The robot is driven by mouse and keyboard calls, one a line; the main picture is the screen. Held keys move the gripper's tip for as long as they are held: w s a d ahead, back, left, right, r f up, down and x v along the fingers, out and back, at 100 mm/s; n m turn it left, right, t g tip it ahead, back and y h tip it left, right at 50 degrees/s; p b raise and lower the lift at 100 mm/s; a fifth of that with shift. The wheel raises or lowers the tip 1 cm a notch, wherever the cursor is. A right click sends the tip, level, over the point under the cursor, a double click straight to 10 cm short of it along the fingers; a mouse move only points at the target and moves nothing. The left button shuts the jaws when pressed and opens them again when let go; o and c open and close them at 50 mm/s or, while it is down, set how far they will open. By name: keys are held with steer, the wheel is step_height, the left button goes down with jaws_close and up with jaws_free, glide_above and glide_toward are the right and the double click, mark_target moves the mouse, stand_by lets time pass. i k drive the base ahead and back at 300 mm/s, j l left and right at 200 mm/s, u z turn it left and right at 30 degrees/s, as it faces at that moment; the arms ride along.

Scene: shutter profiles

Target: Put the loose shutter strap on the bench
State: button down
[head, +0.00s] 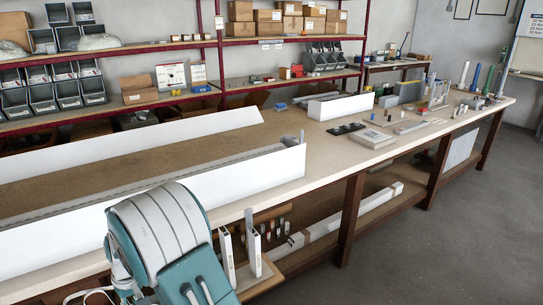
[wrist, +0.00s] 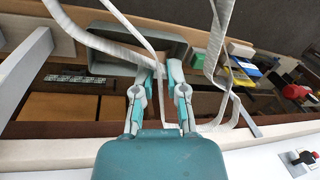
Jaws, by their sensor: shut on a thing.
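My gripper (wrist: 165,78) shows in the wrist view with its two fingers close together. It is shut on a pale, thin strap (wrist: 112,47), which crosses at the fingertips. Pale lengths of strap also loop up to the top edge and hang in a bend at the right; I cannot tell whether they are all one piece. In the head view the bench (head: 330,165) is a long pale worktop with dark wooden legs. My teal and white arm fills the bottom left there, and I cannot make out the fingers or the strap in that view.
A long white-sided channel (head: 225,185) lies along the near left of the bench. A shorter white box (head: 342,105), a flat grey box (head: 364,138) and several small parts stand farther right. Red-framed shelving (head: 218,60) stands behind. A long white carton (head: 350,213) lies below the bench.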

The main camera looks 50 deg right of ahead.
mark_target(321, 156)
steer(key=l+u, duration=0.2)
steer(key=u, duration=0.25)
steer(key=k+l+u, duration=0.15)
steer(key=u, duration=0.3)
steer(key=k+l+u, duration=0.1)
steer(key=u, duration=0.3)
steer(key=k+l+u, duration=0.15)
steer(key=u, duration=0.3)
steer(key=k+l+u, duration=0.1)
steer(key=u, duration=0.35)
steer(key=k, duration=0.4)
steer(key=k+z, duration=0.15)
steer(key=z, duration=0.3)
steer(key=k+l+z, duration=0.1)
steer(key=z, duration=0.35)
steer(key=k+l+z, duration=0.1)
steer(key=z, duration=0.35)
steer(key=k+l+z, duration=0.15)
steer(key=z, duration=0.3)
steer(key=l+z, duration=0.25)
steer(key=z, duration=0.2)
